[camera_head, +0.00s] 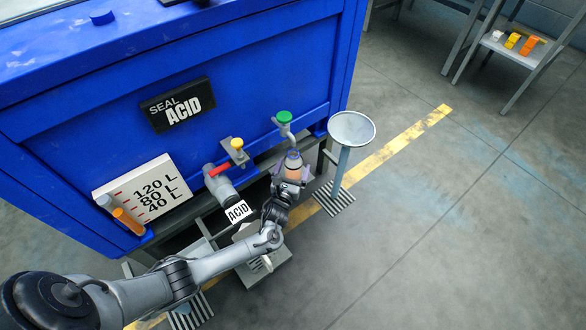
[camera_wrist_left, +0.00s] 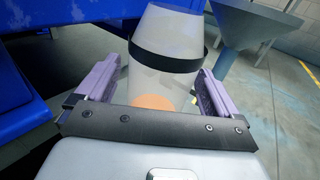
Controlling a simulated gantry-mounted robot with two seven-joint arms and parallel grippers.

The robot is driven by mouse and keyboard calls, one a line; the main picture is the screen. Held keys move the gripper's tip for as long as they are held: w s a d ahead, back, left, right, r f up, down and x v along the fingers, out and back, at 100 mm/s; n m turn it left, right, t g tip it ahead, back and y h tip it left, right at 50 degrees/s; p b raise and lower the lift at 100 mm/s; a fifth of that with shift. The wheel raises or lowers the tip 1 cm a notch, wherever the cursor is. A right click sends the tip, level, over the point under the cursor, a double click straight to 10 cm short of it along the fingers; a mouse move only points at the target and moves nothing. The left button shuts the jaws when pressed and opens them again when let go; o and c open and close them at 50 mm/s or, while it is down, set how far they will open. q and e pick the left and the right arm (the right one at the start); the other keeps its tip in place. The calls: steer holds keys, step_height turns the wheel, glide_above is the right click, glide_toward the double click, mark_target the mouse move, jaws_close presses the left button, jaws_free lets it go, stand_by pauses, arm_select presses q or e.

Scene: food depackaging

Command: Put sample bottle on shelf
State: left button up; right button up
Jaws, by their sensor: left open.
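The sample bottle (camera_head: 293,160) is translucent, with a dark band near its top and orange at its lower part. It sits just below the spout of the green-topped tap (camera_head: 284,118) at the blue tank. My left gripper (camera_head: 291,174) is open, with the bottle between its fingers. In the left wrist view, the bottle (camera_wrist_left: 165,58) stands between two purple fingers, with narrow gaps visible at its sides. What supports its base is hidden. A small grey shelf (camera_head: 522,54) stands at the far upper right. My right gripper is not in view.
A funnel-topped stand (camera_head: 352,128) is just right of the bottle. The blue tank (camera_head: 250,65) fills the left and back. A red-handled valve (camera_head: 220,169) is left of my gripper. Small white, yellow and orange items (camera_head: 512,41) lie on the shelf. Open floor lies to the right.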

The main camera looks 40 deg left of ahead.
arm_select(q)
steer(key=shift+r, duration=0.1)
steer(key=shift+s+d+r, duration=0.1)
steer(key=shift+r, duration=0.05)
steer(key=shift+s+d+r+p, duration=0.15)
steer(key=shift+s+p, duration=0.2)
steer(key=shift+p, duration=0.25)
steer(key=p+v, duration=0.5)
steer(key=v, duration=0.6)
steer(key=shift+f, duration=0.25)
